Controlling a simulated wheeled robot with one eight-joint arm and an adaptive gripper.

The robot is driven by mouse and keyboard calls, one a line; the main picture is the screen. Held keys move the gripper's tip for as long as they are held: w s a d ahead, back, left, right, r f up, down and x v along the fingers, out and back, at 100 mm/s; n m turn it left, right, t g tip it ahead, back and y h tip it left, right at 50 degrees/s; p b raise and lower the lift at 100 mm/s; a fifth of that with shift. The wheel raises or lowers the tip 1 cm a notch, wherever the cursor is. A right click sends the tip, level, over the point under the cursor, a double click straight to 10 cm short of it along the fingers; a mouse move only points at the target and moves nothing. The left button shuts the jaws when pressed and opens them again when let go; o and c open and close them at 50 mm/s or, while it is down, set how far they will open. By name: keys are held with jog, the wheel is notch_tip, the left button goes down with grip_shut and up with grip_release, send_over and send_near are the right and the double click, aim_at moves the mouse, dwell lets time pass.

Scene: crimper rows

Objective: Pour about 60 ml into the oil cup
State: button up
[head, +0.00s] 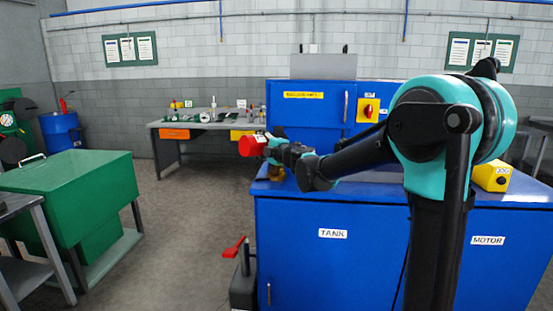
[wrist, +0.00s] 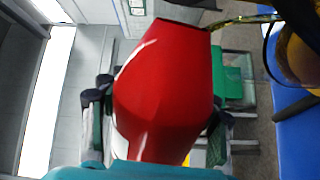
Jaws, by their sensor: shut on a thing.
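My gripper (head: 268,145) is shut on a red can (head: 252,146), held tilted above the left edge of the blue cabinet. In the wrist view the can (wrist: 165,90) fills the middle, with the dark fingers of my gripper (wrist: 158,112) on both sides. A thin yellowish stream of oil (wrist: 245,19) runs from the can's lip toward the oil cup. The oil cup (wrist: 292,55) is clear with amber inside, partly cut off at the right of the wrist view. In the head view the amber cup (head: 276,173) stands below the can; its fill level cannot be read.
The blue cabinet (head: 330,270) carries TANK and MOTOR labels. A raised blue cabinet (head: 300,140) with a switch stands behind. A red-handled lever (head: 233,250) rises at its left. A green chest (head: 70,178) stands at the left; open floor lies between.

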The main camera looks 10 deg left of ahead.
dwell(0.7)
jog(key=shift+s+a+r+n, duration=0.15)
jog(key=shift+r+n, duration=0.05)
jog(key=shift+n, duration=0.7)
jog(key=shift+f+n, duration=0.35)
jog(key=shift+n, duration=0.35)
jog(key=shift+f, duration=0.1)
jog(key=shift+r+n, duration=1)
jog(key=shift+n, duration=0.1)
